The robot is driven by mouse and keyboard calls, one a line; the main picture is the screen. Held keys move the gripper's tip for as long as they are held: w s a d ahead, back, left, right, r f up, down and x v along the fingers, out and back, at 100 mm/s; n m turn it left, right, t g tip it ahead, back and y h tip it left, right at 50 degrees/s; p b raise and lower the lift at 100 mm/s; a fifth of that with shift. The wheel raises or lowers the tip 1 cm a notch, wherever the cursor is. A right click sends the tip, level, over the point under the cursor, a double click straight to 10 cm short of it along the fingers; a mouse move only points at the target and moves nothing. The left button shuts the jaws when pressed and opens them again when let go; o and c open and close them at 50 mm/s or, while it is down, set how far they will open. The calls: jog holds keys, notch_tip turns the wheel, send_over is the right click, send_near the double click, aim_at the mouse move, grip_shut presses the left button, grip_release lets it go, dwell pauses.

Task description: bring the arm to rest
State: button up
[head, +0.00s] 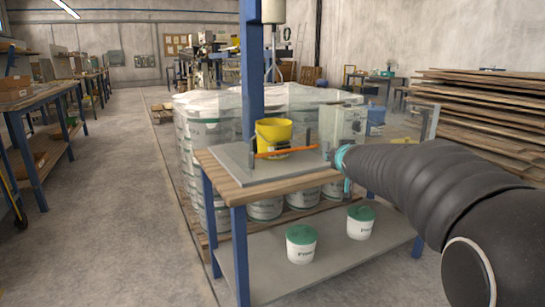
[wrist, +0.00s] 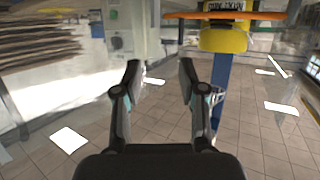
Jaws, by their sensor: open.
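My gripper (wrist: 160,70) is open in the wrist view, its two dark fingers apart with nothing between them. In the head view my dark arm comes in from the right and ends at a teal-marked part beside the transparent panel over the workbench (head: 225,161). The fingertips are hard to make out there. A yellow bucket (head: 273,130) stands on the bench behind an orange bar (head: 285,152) set between dark uprights. The wrist view shows a yellow shape (wrist: 225,38) and an orange strip (wrist: 225,15) above and right of the fingers, apart from them.
Two white tubs with green lids (head: 301,244) (head: 361,222) stand on the lower shelf. Stacked wrapped tubs (head: 200,140) are behind the bench. A blue post (head: 251,60) rises at its back. Stacked boards (head: 490,110) lie at right.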

jog(key=s+a+f+g, duration=0.1)
jog(key=s+f+g, duration=0.2)
jog(key=s, duration=1.1)
jog(key=s+a+f+g, duration=0.1)
jog(key=s+f+g, duration=0.2)
jog(key=s+f, duration=0.4)
jog(key=s+a+f+g, duration=0.1)
jog(key=s+f+g, duration=0.2)
jog(key=s, duration=1.9)
notch_tip(320, 180, down, 3)
jog(key=shift+s+a+f+y, duration=0.15)
jog(key=shift+a+y, duration=0.1)
jog(key=shift+y, duration=0.15)
